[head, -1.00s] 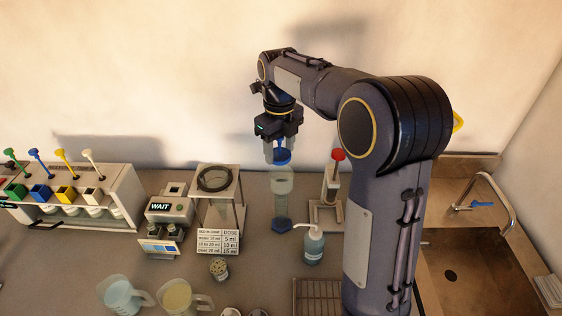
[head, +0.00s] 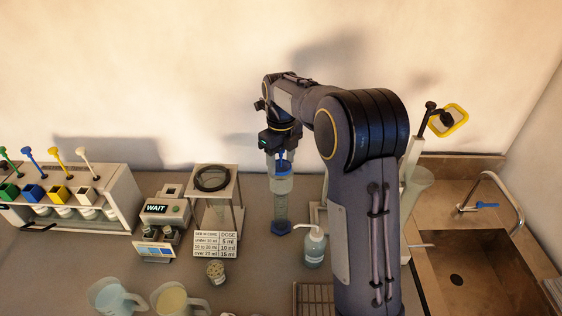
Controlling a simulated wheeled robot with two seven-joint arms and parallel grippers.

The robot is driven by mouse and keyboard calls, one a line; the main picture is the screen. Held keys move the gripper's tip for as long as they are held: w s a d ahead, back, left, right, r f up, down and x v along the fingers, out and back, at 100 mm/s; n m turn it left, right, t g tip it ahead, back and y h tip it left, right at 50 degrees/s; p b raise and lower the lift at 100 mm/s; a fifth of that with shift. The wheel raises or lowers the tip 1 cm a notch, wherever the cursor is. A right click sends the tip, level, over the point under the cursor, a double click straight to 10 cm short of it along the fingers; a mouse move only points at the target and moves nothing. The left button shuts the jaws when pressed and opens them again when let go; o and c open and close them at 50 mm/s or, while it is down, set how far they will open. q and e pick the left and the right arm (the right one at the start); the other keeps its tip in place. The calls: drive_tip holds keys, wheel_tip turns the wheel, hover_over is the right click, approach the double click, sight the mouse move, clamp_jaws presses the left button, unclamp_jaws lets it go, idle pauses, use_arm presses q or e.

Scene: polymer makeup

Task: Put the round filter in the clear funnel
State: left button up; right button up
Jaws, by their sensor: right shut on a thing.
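My right gripper (head: 281,156) is shut on a clear-and-blue piece (head: 281,184). The piece is in line with the top of a tall clear cylinder (head: 281,207) with a blue foot; I cannot tell whether it touches the rim or sits inside it. I cannot make out a round filter for certain. A pale translucent, cone-like shape (head: 416,187) shows partly behind my right arm; I cannot tell whether it is the clear funnel. My left gripper is not in view.
A stand with a black ring (head: 212,178), a WAIT device (head: 164,211) and a dose card (head: 216,243) are left of the cylinder. A wash bottle (head: 314,247) stands close in front. Two jugs (head: 113,297) (head: 176,301) are at front left, a sink (head: 487,278) at right.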

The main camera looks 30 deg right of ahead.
drive_tip(key=shift+f, duration=0.65)
drive_tip(key=o, duration=1)
